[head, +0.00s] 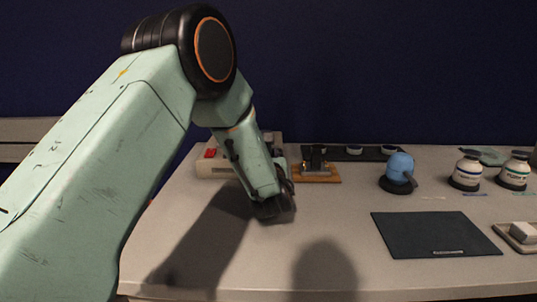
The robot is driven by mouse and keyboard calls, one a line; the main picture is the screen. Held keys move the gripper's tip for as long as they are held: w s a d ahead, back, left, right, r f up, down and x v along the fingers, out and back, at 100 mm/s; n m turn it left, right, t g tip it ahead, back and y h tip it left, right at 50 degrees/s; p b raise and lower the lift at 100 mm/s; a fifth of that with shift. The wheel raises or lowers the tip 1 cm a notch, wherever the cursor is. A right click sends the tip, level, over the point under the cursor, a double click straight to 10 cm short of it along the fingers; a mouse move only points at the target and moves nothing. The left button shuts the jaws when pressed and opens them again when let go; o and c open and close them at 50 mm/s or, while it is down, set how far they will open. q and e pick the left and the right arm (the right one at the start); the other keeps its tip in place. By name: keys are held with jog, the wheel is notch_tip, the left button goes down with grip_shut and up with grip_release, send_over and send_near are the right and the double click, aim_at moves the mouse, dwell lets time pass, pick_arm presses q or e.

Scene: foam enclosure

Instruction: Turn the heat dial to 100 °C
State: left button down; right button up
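A low beige device (211,170) with a small red part (210,153) stands at the back left of the table, mostly behind my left forearm. It may be the heater. I cannot make out a heat dial or any temperature marking; the arm hides much of its front. My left gripper (274,207) points down in front and to the right of the device, low over the table. Its dark fingers are too small and shadowed to tell open from shut. I see nothing clearly held in it. My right gripper is out of view.
A wooden board (318,179) with a dark fixture sits just behind and right of the gripper. Farther right are a blue round object (399,168), two white jars (466,172) (514,171), a black mat (432,236) and a tray (508,237). The front middle of the table is clear.

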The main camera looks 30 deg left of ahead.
pick_arm(q)
jog(key=c, duration=1.3)
grip_release()
jog(key=shift+r, duration=0.1)
jog(key=shift+d+g+y, duration=0.1)
jog(key=shift+g+y, duration=0.2)
jog(key=shift+y, duration=0.1)
